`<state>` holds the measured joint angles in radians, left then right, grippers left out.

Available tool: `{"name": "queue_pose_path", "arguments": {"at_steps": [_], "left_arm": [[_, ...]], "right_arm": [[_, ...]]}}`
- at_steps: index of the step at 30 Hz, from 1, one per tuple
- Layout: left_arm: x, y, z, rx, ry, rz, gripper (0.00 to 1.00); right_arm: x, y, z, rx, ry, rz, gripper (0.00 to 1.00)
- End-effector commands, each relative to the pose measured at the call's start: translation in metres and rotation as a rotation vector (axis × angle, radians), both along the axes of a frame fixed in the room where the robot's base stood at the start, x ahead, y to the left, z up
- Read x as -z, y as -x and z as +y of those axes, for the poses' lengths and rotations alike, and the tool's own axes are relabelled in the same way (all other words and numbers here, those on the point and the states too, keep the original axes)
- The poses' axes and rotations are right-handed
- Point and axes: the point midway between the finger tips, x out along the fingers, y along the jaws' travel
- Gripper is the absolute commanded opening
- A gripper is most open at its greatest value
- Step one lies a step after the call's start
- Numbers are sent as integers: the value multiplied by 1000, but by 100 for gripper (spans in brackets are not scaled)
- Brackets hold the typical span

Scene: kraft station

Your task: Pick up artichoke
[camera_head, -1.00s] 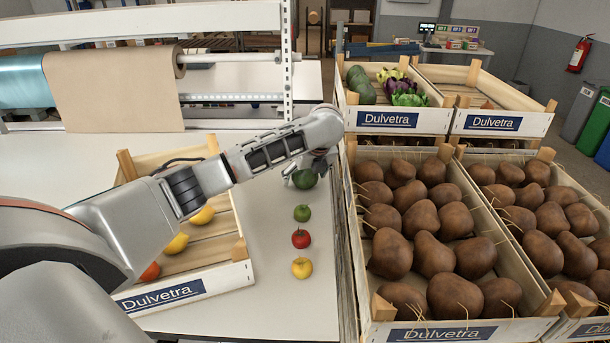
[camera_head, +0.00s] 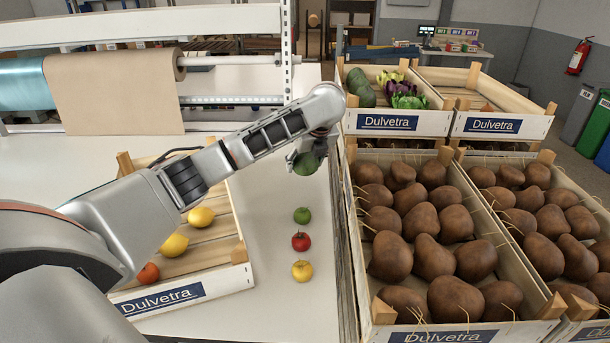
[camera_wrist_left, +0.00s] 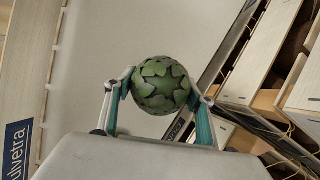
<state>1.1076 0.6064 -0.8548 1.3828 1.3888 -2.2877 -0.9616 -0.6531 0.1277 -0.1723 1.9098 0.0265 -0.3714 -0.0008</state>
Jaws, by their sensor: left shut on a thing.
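The artichoke (camera_head: 306,163) is a round green ball with overlapping leaves. My left gripper (camera_head: 304,158) is shut on it and holds it above the white table, beyond the row of fruit. In the left wrist view the artichoke (camera_wrist_left: 160,85) sits between the two fingers of my left gripper (camera_wrist_left: 160,88), one on each side. The gripper's wrist hides part of the artichoke in the head view. My right gripper is not in view.
A green (camera_head: 302,215), a red (camera_head: 301,241) and a yellow fruit (camera_head: 302,271) stand in a row on the table (camera_head: 240,310). A crate (camera_head: 238,282) with yellow and orange fruit is at left. Crates of brown roots (camera_head: 434,258) and vegetables (camera_head: 404,92) stand at right.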

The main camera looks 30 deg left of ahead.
Motion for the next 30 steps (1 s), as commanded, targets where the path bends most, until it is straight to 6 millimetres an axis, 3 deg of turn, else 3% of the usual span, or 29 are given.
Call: {"name": "queue_pose_path", "arguments": {"at_steps": [1, 6, 12, 16, 23, 30], "left_arm": [[-18, -2, 0, 1, 1, -6, 26], [-67, -1, 0, 1, 0, -7, 26], [-112, -1, 1, 0, -2, -4, 26], [-131, -1, 0, 0, -1, -4, 26], [-146, 3, 6, -1, -2, -2, 26], [-157, 23, 36, -4, -3, -3, 26]], "right_arm": [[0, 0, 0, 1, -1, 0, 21], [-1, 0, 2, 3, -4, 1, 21], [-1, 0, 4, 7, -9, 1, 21], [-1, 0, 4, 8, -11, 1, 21], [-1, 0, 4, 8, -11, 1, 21], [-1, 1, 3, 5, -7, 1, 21]]}}
